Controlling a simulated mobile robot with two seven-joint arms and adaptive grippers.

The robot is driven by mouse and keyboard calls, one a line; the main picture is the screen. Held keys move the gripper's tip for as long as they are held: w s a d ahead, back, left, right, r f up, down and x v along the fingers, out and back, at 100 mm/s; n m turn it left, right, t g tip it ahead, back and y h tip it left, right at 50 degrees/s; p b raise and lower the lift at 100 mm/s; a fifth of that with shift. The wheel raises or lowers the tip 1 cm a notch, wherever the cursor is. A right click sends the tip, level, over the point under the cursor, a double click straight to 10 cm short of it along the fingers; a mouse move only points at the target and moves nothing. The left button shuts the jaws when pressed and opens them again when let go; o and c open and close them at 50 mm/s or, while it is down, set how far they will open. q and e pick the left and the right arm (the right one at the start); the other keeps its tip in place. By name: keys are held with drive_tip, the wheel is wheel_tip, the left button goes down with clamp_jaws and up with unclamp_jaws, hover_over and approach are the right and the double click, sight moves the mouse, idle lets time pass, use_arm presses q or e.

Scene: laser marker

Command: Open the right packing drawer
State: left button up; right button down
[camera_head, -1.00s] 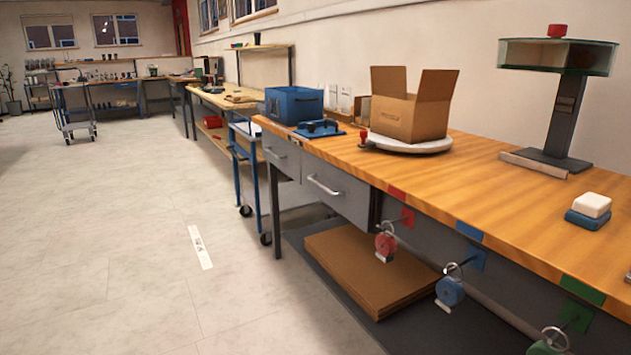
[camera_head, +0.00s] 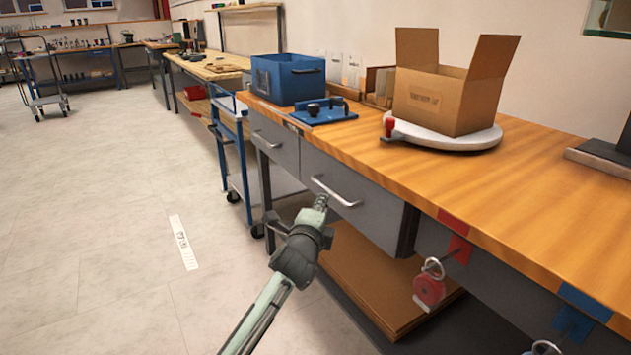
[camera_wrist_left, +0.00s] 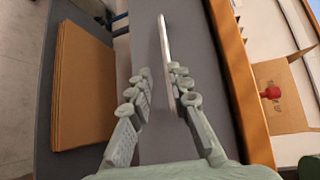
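The right packing drawer (camera_head: 375,215) is a grey drawer under the wooden workbench top, with its front flush and shut. Its pale bar handle (camera_head: 335,191) runs along the front; the handle also shows in the left wrist view (camera_wrist_left: 164,45). My left gripper (camera_head: 320,203) is at the handle, in front of the drawer. In the left wrist view its two fingers (camera_wrist_left: 162,88) stand apart with the handle's near end between them, closer to the right finger. Whether a finger touches the bar I cannot tell. My right gripper is out of view.
A left grey drawer (camera_head: 272,138) sits beside it. On the bench stand a blue bin (camera_head: 287,80), a blue fixture (camera_head: 325,112) and an open cardboard box (camera_head: 440,100) on a white turntable (camera_head: 470,138). Flat cardboard (camera_head: 375,290) lies below. The floor at left is clear.

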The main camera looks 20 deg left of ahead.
sight(328, 190)
use_arm(q)
drive_tip(key=x, duration=0.4)
drive_tip(key=r+x, duration=0.1)
drive_tip(key=x, duration=0.2)
drive_tip(key=shift+w, duration=0.2)
drive_tip(key=shift+w+b, duration=0.3)
drive_tip(key=shift+w, duration=0.15)
drive_tip(key=shift+a, duration=0.1)
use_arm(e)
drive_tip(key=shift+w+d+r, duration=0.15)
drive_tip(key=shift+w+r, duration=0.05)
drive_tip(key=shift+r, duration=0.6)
use_arm(q)
drive_tip(key=shift+c, duration=0.3)
clamp_jaws()
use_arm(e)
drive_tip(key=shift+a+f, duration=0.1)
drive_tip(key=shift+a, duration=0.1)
use_arm(q)
drive_tip(key=shift+f, duration=0.1)
